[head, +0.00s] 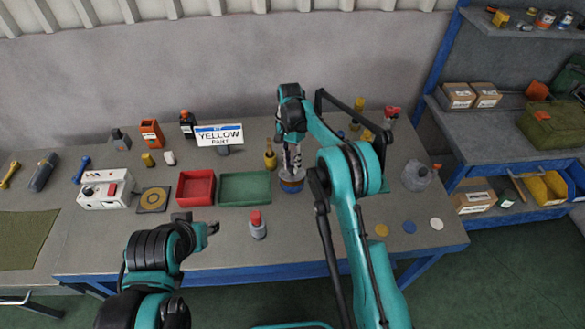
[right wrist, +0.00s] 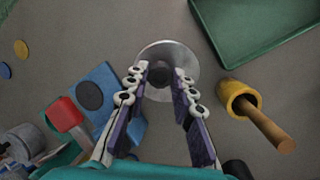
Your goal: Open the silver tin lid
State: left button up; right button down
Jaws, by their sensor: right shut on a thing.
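The silver tin (head: 291,186) stands on the workbench right of the green tray, with a coloured band around its side. Its round silver lid (right wrist: 157,56) shows in the right wrist view, with a dark knob in its middle. My right gripper (head: 291,168) points down over the tin. In the right wrist view its fingers (right wrist: 168,76) are on either side of the knob, shut on it. I cannot tell whether the lid sits flush on the tin. My left gripper (head: 212,229) is away at the front of the bench; its finger opening is unclear.
The green tray (head: 245,201) and red tray (head: 196,202) lie left of the tin. A yellow holder with a wooden handle (right wrist: 270,128) stands close by. A red-capped bottle (head: 257,230) is in front. Coloured discs (head: 409,226) lie on the right.

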jog(key=shift+w+r+g, duration=0.15)
jog(key=shift+w+g, duration=0.15)
jog(key=shift+g, duration=0.1)
jog(key=c, duration=1.3)
grip_release()
jog(key=shift+o, duration=0.2)
jog(key=v, duration=0.7)
jog(key=shift+r, duration=0.25)
jog(key=shift+w, duration=0.15)
